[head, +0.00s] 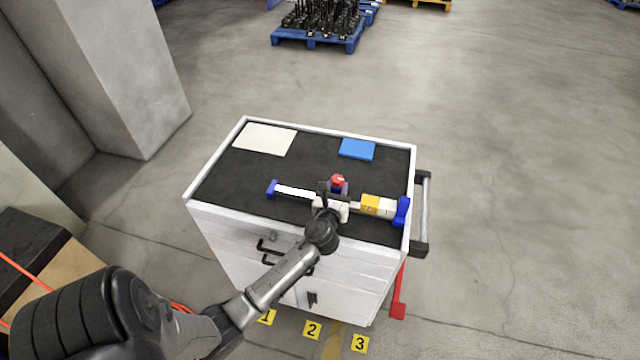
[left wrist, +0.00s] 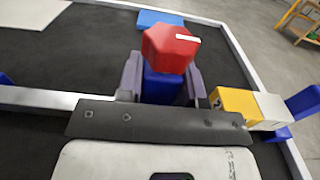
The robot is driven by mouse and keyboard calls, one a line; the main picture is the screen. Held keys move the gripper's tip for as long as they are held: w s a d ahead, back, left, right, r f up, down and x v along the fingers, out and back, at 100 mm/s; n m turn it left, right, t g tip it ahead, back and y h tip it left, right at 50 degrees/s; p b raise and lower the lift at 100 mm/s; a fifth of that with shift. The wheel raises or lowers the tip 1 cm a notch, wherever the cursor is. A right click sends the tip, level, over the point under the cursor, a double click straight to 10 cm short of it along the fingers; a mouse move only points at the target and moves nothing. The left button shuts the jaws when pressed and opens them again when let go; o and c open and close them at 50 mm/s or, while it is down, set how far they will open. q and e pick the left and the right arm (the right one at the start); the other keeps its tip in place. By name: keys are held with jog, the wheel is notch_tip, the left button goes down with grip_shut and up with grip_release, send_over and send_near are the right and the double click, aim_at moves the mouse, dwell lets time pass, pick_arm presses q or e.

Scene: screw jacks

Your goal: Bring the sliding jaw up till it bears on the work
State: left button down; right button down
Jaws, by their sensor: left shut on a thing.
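A bar clamp lies across the tray top, its pale bar (head: 295,191) running left to right. A blue end piece (head: 272,189) is at its left and a blue fixed jaw (head: 402,211) at its right. The blue sliding jaw (left wrist: 163,88) carries a red knob (head: 338,180) with a white mark. My left gripper (head: 337,191) is shut on this jaw, one finger on each side. A yellow block (head: 370,204) and a white block (head: 388,207) sit against the fixed jaw. In the head view a gap shows between the sliding jaw and the yellow block.
The cart's dark top (head: 228,180) has a raised white rim. A cream plate (head: 265,139) and a blue plate (head: 357,149) lie at the back, clear of the clamp. A cart handle (head: 424,212) stands out at the right.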

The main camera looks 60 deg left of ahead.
pick_arm(q)
jog(key=shift+w+d, duration=0.6)
jog(key=shift+d, duration=0.05)
jog(key=c, duration=0.8)
grip_release()
jog(key=shift+o, duration=0.2)
jog(key=p+v, duration=0.1)
jog(key=v, duration=1.2)
jog(key=shift+s+d, duration=0.3)
jog(key=shift+c, duration=0.3)
